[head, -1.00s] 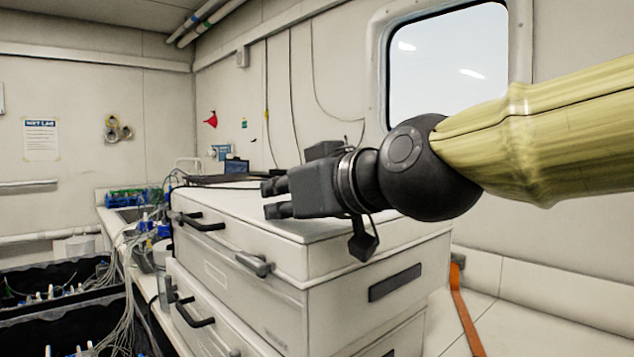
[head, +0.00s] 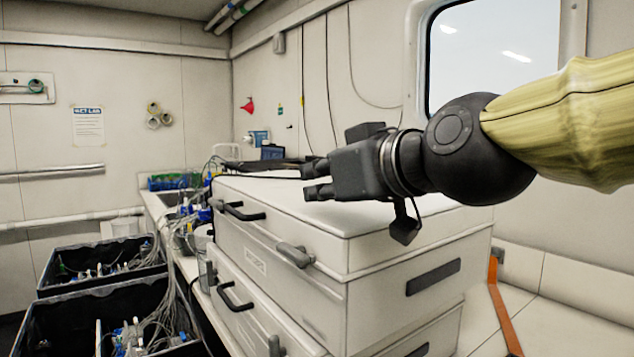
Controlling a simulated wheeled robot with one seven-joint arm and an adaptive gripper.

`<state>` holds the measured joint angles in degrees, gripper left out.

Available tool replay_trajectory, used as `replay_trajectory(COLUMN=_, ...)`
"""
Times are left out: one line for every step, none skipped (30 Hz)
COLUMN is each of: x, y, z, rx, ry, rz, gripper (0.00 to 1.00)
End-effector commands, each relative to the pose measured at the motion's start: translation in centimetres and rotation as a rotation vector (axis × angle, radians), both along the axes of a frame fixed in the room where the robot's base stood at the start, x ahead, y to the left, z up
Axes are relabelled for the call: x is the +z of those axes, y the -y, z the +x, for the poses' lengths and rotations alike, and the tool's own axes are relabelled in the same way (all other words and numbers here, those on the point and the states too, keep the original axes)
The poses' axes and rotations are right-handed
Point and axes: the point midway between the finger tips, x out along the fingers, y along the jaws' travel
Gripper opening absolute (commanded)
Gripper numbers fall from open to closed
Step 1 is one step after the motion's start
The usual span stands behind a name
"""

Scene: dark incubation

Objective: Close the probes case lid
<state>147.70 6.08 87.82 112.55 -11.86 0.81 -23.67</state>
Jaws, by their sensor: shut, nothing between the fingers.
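A white case (head: 290,290) with black handles and grey latches stands in the middle of the head view, on top of another similar white case. Its white lid (head: 290,203) lies flat and looks down; I cannot tell whether this is the probes case. My gripper (head: 306,181) is shut and empty, pointing left. In the picture it overlaps the top of the white case; whether it touches the lid cannot be told. Part of the lid is hidden behind my gripper.
Two black crates (head: 45,305) with cables and probe-like parts stand open at the lower left. Loose cables run beside a counter (head: 160,212) left of the cases. A dark laptop (head: 271,153) sits behind. An orange strap (head: 503,312) lies at the right. A window is behind my arm.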

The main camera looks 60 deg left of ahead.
Motion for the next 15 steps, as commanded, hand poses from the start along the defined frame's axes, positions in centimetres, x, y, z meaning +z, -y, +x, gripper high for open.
replay_trajectory(x=1.5, y=0.0, z=0.1, rx=-0.002, ry=0.001, rz=0.003, gripper=0.0)
replay_trajectory(x=1.9, y=0.0, z=0.1, rx=-0.003, ry=0.001, rz=0.005, gripper=0.0)
replay_trajectory(x=2.5, y=0.1, z=0.1, rx=-0.004, ry=0.001, rz=0.007, gripper=0.0)
replay_trajectory(x=2.2, y=0.5, z=0.3, rx=-0.005, ry=0.001, rz=0.008, gripper=0.0)
replay_trajectory(x=2.2, y=1.1, z=0.4, rx=-0.006, ry=0.0, rz=0.009, gripper=0.0)
replay_trajectory(x=2.3, y=1.7, z=0.4, rx=-0.005, ry=0.001, rz=0.009, gripper=0.0)
replay_trajectory(x=2.5, y=2.1, z=0.5, rx=-0.005, ry=0.001, rz=0.009, gripper=0.0)
replay_trajectory(x=2.6, y=2.5, z=0.5, rx=-0.006, ry=0.001, rz=0.01, gripper=0.0)
replay_trajectory(x=2.8, y=3.1, z=0.6, rx=-0.006, ry=0.001, rz=0.011, gripper=0.0)
replay_trajectory(x=2.9, y=3.5, z=0.7, rx=-0.006, ry=0.001, rz=0.011, gripper=0.0)
replay_trajectory(x=3.1, y=3.9, z=0.7, rx=-0.006, ry=0.001, rz=0.012, gripper=0.0)
replay_trajectory(x=3.2, y=4.5, z=0.8, rx=-0.006, ry=0.001, rz=0.012, gripper=0.0)
replay_trajectory(x=3.3, y=4.9, z=0.8, rx=-0.006, ry=0.001, rz=0.012, gripper=0.0)
replay_trajectory(x=3.4, y=5.3, z=0.9, rx=-0.006, ry=0.002, rz=0.013, gripper=0.0)
replay_trajectory(x=3.6, y=5.9, z=1.0, rx=-0.007, ry=0.001, rz=0.012, gripper=0.0)
